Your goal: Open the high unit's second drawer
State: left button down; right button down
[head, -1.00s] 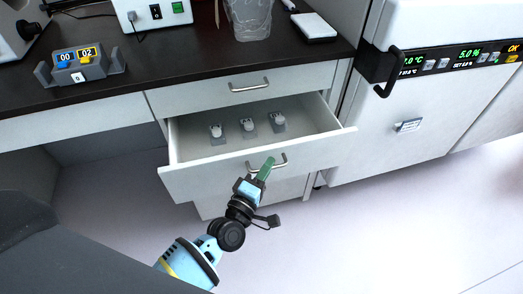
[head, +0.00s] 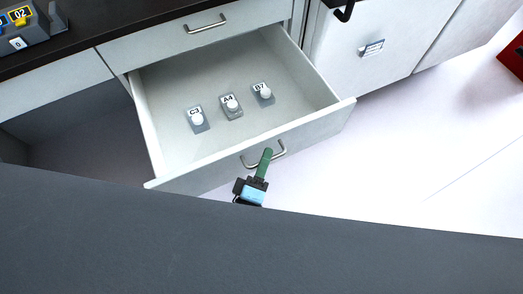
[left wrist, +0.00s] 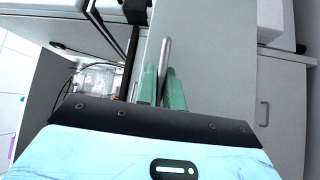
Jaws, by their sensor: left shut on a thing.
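The high unit's second drawer (head: 325,119) is pulled out, with its inside in view below the top drawer. Its metal bar handle (head: 281,148) is on the front face. My left gripper (head: 265,155) has green fingers and is at this handle. In the left wrist view the green fingers (left wrist: 162,85) are on either side of the handle bar (left wrist: 165,55), shut on it. The drawer holds three small grey blocks with white knobs, labelled C3 (head: 197,120), A4 (head: 231,106) and B7 (head: 263,94). My right gripper is out of view.
The closed top drawer (head: 170,38) is above the open one, under the dark worktop (head: 75,42). A white appliance (head: 345,60) stands to the right. A red object (head: 512,57) is at the far right. The floor on the right is clear.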

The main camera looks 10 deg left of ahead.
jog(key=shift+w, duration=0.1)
pick_arm(q)
jog(key=c, duration=1.5)
grip_release()
jog(key=shift+c, duration=0.2)
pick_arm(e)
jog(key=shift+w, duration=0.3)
pick_arm(q)
jog(key=b+v, duration=0.1)
jog(key=v, duration=0.7)
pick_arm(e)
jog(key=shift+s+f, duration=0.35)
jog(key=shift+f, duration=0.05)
pick_arm(q)
jog(key=shift+w, duration=0.1)
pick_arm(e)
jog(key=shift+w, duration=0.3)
